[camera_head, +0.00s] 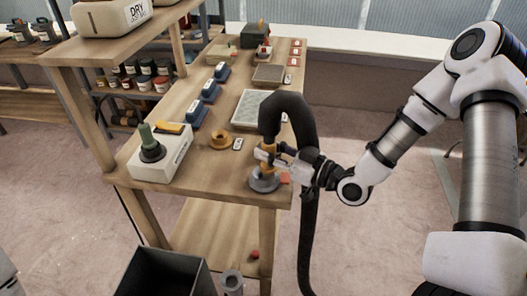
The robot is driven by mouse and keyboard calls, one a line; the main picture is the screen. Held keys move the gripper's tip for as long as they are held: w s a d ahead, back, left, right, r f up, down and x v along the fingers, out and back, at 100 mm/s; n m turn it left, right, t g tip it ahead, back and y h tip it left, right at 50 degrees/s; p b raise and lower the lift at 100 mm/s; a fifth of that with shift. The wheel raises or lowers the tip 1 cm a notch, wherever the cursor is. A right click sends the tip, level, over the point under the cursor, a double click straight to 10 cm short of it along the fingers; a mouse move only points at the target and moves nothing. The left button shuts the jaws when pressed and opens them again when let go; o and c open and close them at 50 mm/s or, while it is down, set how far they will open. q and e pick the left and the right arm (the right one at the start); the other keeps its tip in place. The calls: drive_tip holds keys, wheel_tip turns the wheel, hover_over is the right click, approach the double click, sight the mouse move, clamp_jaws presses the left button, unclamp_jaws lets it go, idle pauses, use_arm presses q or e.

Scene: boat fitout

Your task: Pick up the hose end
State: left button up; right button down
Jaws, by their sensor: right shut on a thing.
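A thick black hose (292,104) arches over the front right corner of the wooden bench and hangs down past its edge to the floor. Its end (267,147) points down and has a yellow-orange part. My right gripper (266,156) comes in from the right and is shut on this hose end, above a grey round base (264,180) at the bench corner. I cannot tell whether the hose end touches the base. My left gripper is not in view.
A white box with a green-topped plug (160,158) stands at the bench's front left. An orange ring-shaped part (220,139), blue blocks (198,115) and grey trays (252,107) lie behind. A dark open bin (166,272) stands below. Floor at right is clear.

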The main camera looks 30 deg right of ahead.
drive_tip(key=s+d+r+p, duration=0.1)
drive_tip(key=s+r+p, duration=0.2)
drive_tip(key=s+p, duration=0.8)
drive_tip(key=s, duration=0.2)
drive_tip(key=shift+s+d+r+p, duration=0.15)
drive_tip(key=shift+s+d+p, duration=0.15)
drive_tip(key=shift+s+d, duration=0.1)
drive_tip(key=shift+w, duration=0.1)
